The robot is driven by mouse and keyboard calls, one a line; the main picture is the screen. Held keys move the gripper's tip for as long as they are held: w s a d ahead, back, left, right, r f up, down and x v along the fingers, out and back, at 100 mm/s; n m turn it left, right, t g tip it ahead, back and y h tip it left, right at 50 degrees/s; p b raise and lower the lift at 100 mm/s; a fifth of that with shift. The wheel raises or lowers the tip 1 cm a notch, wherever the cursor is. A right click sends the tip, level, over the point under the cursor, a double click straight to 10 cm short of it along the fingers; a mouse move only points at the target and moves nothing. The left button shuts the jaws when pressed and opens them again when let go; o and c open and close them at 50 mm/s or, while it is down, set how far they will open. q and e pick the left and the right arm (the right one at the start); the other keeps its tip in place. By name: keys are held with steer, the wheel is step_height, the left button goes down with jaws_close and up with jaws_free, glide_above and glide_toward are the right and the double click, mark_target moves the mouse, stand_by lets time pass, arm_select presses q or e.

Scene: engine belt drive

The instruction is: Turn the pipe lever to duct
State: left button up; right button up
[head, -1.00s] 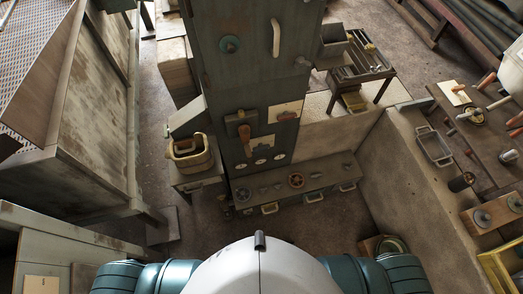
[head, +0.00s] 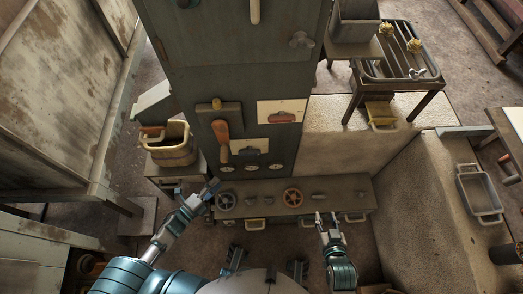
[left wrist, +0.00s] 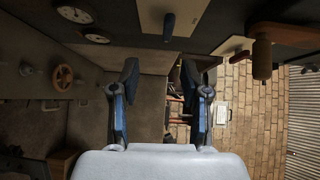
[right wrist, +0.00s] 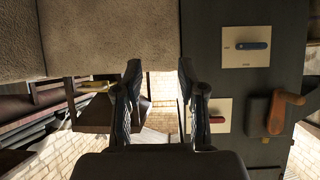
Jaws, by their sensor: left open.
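On the dark cabinet front is a block-mounted lever with an orange-brown handle (head: 222,135) hanging down. Beside it are a white plate with a red lever (head: 283,117) and a lower plate with a dark blue lever (head: 251,149). I cannot read which one is the pipe lever. The orange-brown handle also shows in the left wrist view (left wrist: 262,60) and right wrist view (right wrist: 277,113). My left gripper (head: 211,188) is open and empty, below and left of the levers. My right gripper (head: 327,218) is open and empty, lower right. Neither touches a lever.
Below the gauges a low bench (head: 325,187) carries a dark wheel (head: 226,201), an orange wheel (head: 293,197) and small knobs. A wooden bucket (head: 170,146) stands at left. A stone block (head: 420,200) bounds the right. The air before the panel is clear.

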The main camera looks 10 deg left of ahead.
arm_select(q)
steer(key=b, duration=0.1)
glide_toward(248, 155)
steer(key=x, duration=0.3)
steer(key=shift+m+h, duration=0.4)
steer(key=x, duration=0.2)
steer(key=b+x, duration=0.1)
steer(key=x, duration=0.2)
steer(key=shift+w+f, duration=0.3)
steer(key=shift+w, duration=0.2)
steer(key=shift+w+d+b, duration=0.2)
steer(key=shift+w+b, duration=0.1)
steer(key=shift+w, duration=0.25)
steer(key=shift+w+d+r, duration=0.1)
steer(key=shift+d, duration=0.2)
arm_select(e)
steer(key=w+a+r+t+y, duration=0.1)
steer(key=w+r+t, duration=0.2)
steer(key=r+t, duration=0.2)
step_height(248, 155, up, 3)
steer(key=shift+w+f+y, duration=0.15)
steer(key=shift+y, duration=0.15)
arm_select(q)
steer(key=c, duration=0.6)
jaws_close()
steer(key=shift+a, duration=0.1)
arm_select(e)
steer(key=shift+a, duration=0.1)
